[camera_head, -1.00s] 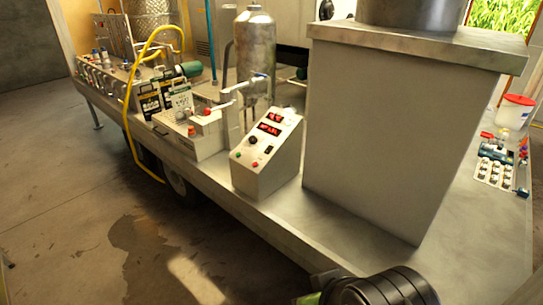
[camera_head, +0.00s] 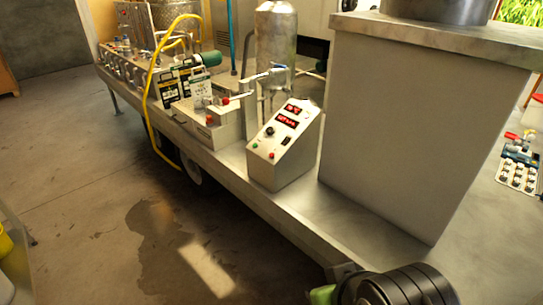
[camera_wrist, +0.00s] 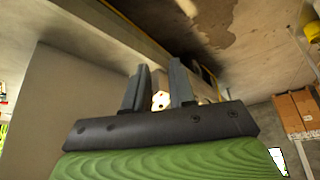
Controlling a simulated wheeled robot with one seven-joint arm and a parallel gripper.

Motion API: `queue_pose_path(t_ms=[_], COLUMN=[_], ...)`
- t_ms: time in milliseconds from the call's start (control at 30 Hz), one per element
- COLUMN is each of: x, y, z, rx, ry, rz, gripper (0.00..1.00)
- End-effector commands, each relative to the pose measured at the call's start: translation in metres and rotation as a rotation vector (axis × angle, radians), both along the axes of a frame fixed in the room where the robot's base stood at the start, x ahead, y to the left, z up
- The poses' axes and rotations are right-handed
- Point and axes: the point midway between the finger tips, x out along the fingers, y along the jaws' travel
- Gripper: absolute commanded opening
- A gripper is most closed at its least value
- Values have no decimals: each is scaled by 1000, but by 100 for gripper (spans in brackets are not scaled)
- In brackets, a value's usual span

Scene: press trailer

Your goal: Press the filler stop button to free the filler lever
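The filler appears to be the low pale box (camera_head: 213,128) on the trailer's front edge. A red button or knob (camera_head: 209,119) shows on it, and a metal lever (camera_head: 252,82) with a red ball end reaches out above it. Which red part is the stop button is too small to tell. My gripper (camera_wrist: 159,66) shows in the wrist view with its two dark fingers apart and nothing held.
A sloped control box (camera_head: 283,150) with red displays and small buttons stands right of the filler. A large grey block (camera_head: 400,130) stands further right. A yellow hose (camera_head: 148,100) hangs over the trailer edge (camera_head: 240,190). The floor (camera_head: 110,200) in front is clear.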

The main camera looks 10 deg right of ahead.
Motion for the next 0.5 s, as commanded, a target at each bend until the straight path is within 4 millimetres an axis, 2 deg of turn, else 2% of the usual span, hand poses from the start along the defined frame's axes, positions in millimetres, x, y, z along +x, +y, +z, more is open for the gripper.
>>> queue_pose_path(t_ms=[33,133,167,500], x=[0,0,0,0], y=[0,0,0,0], z=[0,0,0,0], rx=[0,0,0,0], ry=[0,0,0,0], rz=[0,0,0,0], gripper=[16,1,0,0])
